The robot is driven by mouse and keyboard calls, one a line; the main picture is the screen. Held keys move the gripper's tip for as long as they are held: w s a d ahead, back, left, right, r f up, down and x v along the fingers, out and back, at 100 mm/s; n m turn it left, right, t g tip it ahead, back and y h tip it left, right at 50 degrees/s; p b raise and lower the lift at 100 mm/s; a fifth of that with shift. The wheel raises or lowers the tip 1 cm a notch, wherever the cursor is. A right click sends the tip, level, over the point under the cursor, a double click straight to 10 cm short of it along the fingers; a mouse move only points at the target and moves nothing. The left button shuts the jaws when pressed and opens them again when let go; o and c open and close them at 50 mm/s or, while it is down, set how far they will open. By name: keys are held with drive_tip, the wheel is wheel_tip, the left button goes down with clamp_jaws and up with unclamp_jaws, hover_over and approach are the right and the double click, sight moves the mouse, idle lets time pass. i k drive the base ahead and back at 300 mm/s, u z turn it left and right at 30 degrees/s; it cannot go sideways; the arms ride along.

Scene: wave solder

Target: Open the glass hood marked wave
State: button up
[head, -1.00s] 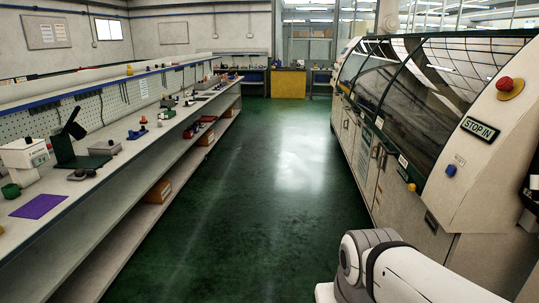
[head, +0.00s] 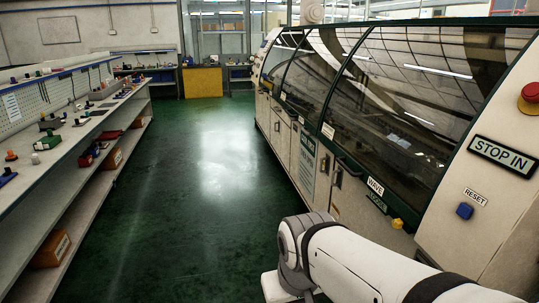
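The long machine on the right has several curved glass hoods with dark green frames. The nearest large hood (head: 420,105) looks shut. A small white label reading WAVE (head: 375,186) sits just below its lower edge, above a small green label. A dark bar like a handle (head: 352,167) runs along the lower edge, left of the label. My arm's white and grey links reach in from the bottom right, in front of the machine's lower side. My gripper is not in view.
A workbench (head: 70,150) lines the left. The green floor (head: 190,200) between is clear.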

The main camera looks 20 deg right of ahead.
sight(376, 37)
drive_tip(key=z, duration=0.35)
drive_tip(key=i, duration=1.4)
drive_tip(key=z, duration=0.4)
drive_tip(key=k, duration=0.85)
drive_tip(key=z, duration=0.2)
drive_tip(key=i, duration=0.9)
drive_tip(key=u, duration=0.1)
